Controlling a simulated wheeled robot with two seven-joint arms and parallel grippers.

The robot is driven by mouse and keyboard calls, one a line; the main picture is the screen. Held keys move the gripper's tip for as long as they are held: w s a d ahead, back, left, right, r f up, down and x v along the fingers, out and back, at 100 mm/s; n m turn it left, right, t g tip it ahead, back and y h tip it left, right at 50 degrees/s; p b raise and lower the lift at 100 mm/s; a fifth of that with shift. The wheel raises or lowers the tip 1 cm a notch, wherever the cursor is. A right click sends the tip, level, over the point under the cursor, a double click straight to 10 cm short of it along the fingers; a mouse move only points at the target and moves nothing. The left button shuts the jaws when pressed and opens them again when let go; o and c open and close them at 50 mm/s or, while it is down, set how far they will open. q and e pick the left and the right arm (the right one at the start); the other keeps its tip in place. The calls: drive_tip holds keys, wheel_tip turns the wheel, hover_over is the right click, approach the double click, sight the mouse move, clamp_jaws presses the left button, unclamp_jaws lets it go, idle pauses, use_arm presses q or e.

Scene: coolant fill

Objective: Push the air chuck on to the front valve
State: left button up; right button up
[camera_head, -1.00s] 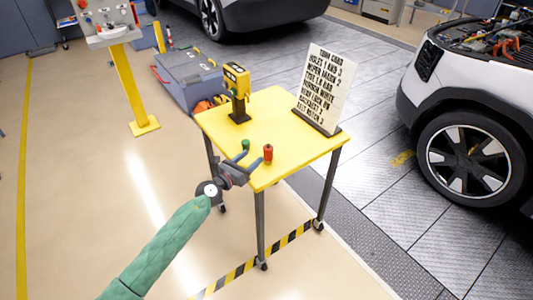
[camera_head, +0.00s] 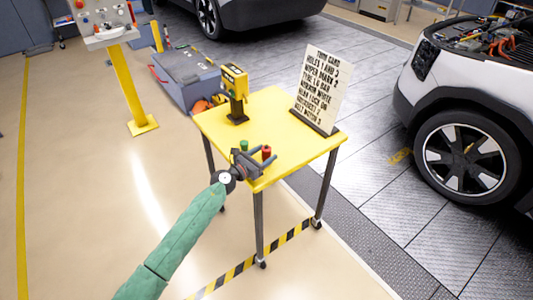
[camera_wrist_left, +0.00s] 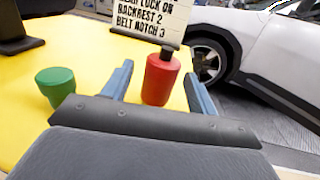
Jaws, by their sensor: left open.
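My left gripper (camera_head: 265,157) is open at the near edge of the yellow table (camera_head: 210,122). A small red cylinder with a dark stem on top (camera_head: 267,150) stands upright there; in the left wrist view the red cylinder (camera_wrist_left: 159,80) shows between the two open fingers, with gaps to both. A green cap-like piece (camera_wrist_left: 57,84) stands outside the fingers to the left; it also shows in the head view (camera_head: 244,145). The white car's front wheel (camera_head: 461,153) is at the right; its valve is too small to make out. I cannot tell which piece is the air chuck.
A yellow device on a dark stand (camera_head: 234,83) and a lettered white board (camera_head: 321,85) stand at the table's back. A yellow post with a panel (camera_head: 125,85) and a grey cart (camera_head: 190,75) are behind left. Grey floor is free between table and car.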

use_arm(q)
drive_tip(key=shift+w+d, duration=0.4)
drive_tip(key=shift+w, duration=0.05)
drive_tip(key=c, duration=1.1)
